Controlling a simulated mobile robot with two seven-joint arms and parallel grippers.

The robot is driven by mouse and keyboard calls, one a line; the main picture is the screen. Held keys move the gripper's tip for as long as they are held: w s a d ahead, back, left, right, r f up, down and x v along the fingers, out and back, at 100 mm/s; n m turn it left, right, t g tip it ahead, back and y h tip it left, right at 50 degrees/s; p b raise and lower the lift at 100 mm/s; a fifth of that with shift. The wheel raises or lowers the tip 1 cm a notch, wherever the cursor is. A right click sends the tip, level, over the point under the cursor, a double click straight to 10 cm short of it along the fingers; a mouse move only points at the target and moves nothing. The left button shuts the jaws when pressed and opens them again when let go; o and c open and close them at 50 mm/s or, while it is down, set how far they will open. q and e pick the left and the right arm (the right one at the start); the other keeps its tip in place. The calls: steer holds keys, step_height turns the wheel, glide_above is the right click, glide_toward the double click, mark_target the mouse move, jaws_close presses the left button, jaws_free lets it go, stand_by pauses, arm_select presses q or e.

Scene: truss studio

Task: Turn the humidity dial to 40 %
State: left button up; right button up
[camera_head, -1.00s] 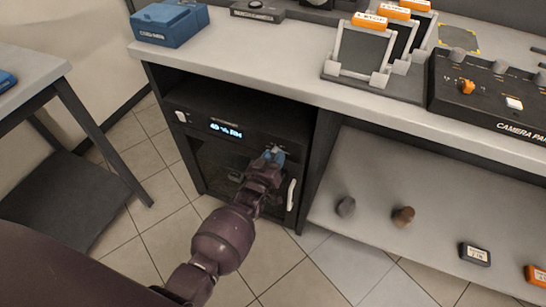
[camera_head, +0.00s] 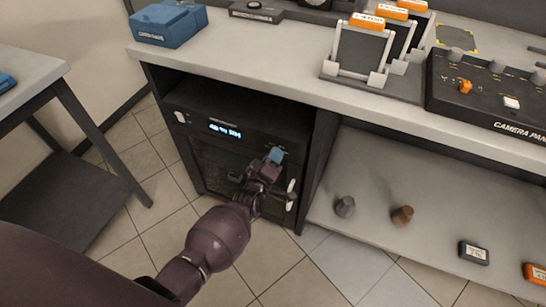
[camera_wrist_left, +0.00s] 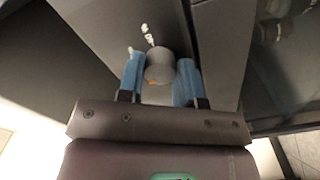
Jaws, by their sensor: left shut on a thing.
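The dark cabinet (camera_head: 292,128) stands under the counter, with a lit display (camera_head: 225,130) on its front panel. The display's small blue-white characters are too blurred to read surely. My left gripper (camera_head: 275,156) is at the right part of that panel, its blue fingers hiding the dial in the head view. In the left wrist view, the round grey humidity dial (camera_wrist_left: 159,67) sits between the two blue fingers of my left gripper (camera_wrist_left: 159,78), which is shut on it. A small orange mark shows on the dial's near edge. My right gripper is not in view.
A white door handle (camera_head: 291,194) is just below and right of my left gripper. The counter above holds a blue case (camera_head: 168,25) and a camera panel (camera_head: 490,95). A low shelf at right holds several small items. A side table stands at left.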

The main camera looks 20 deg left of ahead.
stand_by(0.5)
arm_select(q)
steer(key=o, duration=0.9)
steer(key=shift+o, duration=0.2)
steer(key=s+p, duration=0.2)
steer(key=s, duration=0.9)
steer(key=shift+a, duration=0.2)
